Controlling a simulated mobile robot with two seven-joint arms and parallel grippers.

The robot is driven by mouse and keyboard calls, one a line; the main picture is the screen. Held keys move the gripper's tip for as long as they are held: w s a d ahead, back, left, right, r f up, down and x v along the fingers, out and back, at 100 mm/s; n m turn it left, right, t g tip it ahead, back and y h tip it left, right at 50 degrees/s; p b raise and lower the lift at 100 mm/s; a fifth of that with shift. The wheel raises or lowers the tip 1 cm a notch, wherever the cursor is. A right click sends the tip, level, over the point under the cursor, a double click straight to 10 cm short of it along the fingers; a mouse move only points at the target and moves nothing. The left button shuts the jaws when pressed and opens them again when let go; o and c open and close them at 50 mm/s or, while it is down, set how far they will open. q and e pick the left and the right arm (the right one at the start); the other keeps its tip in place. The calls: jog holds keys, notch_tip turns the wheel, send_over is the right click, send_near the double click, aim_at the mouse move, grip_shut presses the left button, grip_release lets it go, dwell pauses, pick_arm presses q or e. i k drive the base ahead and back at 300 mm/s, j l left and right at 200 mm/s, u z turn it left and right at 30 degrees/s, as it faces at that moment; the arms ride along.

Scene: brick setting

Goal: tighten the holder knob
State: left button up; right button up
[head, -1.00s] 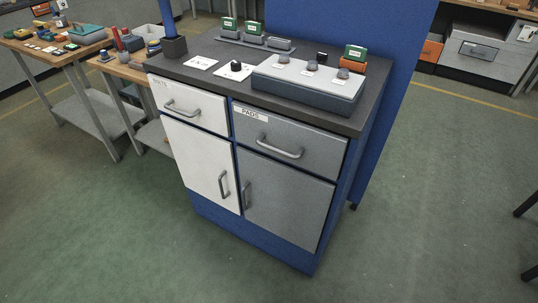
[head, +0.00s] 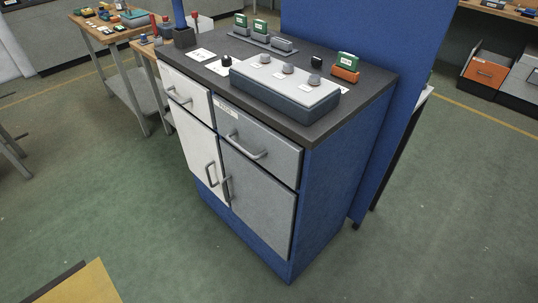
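Neither of my grippers is in the head view. Several knob-like parts stand on the dark top of a cabinet (head: 375,88), and I cannot tell which one is the holder knob. A small black knob (head: 316,62) stands beside an orange holder (head: 345,74) with a green-topped stamp (head: 348,60) in it. Another black knob (head: 227,60) is on a white card further left. Three grey knobs (head: 288,68) sit in a row on a long grey box (head: 285,98) at the front edge. A grey rack (head: 262,41) with green-topped stamps is behind.
The cabinet front has a white drawer (head: 183,92) and a grey drawer (head: 259,140) above two doors, all shut. A blue panel (head: 340,30) rises behind. Work tables (head: 110,32) stand at the back left. A wooden corner (head: 85,285) shows bottom left. Green floor in front is clear.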

aim_at(316, 62)
jog(key=i+j+u, duration=0.3)
jog(key=i+u, duration=0.3)
jog(key=i, duration=0.2)
